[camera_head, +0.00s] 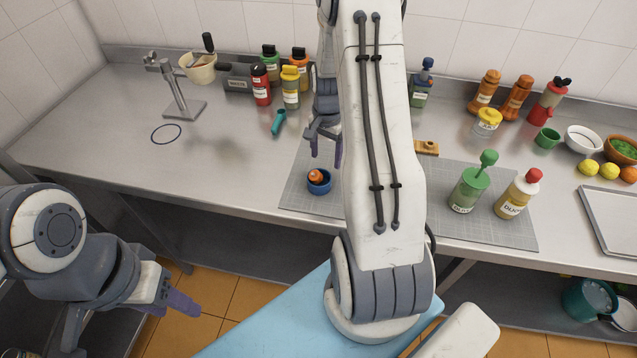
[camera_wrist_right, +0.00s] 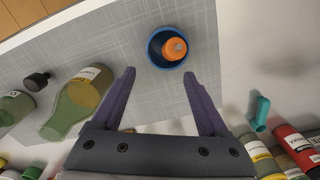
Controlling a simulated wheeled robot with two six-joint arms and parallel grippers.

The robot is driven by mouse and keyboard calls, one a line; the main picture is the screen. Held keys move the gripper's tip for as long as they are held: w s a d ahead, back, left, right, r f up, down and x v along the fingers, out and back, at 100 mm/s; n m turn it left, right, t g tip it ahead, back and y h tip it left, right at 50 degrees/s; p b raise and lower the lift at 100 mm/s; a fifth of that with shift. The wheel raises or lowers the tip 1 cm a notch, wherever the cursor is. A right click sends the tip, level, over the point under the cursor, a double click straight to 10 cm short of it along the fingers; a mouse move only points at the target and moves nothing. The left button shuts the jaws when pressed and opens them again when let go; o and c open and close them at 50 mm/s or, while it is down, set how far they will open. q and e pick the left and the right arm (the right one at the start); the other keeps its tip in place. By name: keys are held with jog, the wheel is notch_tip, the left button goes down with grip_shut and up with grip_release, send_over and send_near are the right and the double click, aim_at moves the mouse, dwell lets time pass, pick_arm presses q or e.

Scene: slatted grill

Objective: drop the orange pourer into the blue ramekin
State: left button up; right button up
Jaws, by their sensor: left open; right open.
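The blue ramekin (camera_head: 319,187) stands on the grey mat, left of my big arm link in the head view. The orange pourer (camera_head: 316,176) is inside it, tilted, its top showing above the rim. In the right wrist view the ramekin (camera_wrist_right: 154,38) lies beyond the fingertips, with the pourer (camera_wrist_right: 174,48) in it. My right gripper (camera_head: 324,150) is open and empty, above and behind the ramekin, apart from it. My left gripper (camera_head: 130,322) is open and empty at the lower left, off the counter's front.
The grey mat (camera_head: 470,230) holds a green bottle (camera_head: 466,190) and a yellow bottle with a red cap (camera_head: 516,196) at right. A teal tool (camera_head: 278,122) lies left of my right gripper. Several sauce bottles line the back. The left counter is mostly clear.

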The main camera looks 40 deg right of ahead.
notch_tip(320, 180, up, 10)
jog(key=b, duration=0.2)
jog(key=shift+r, duration=0.2)
dwell(0.3)
jog(key=s+a+r+n+b, duration=0.15)
jog(key=a+n, duration=0.35)
jog(key=a, duration=0.7)
jog(key=s+a+r+n+b, duration=0.1)
jog(key=s+a+n, duration=0.35)
jog(key=a, duration=0.75)
jog(key=s+a+f+n, duration=0.1)
jog(key=s+a+n, duration=0.4)
jog(key=s+n, duration=0.1)
jog(key=s+a+f+n+y, duration=0.1)
jog(key=s+a+n, duration=0.4)
jog(key=s, duration=0.4)
jog(key=shift+s+n+b, duration=0.15)
jog(key=shift+n+b, duration=0.2)
jog(key=shift+n, duration=0.3)
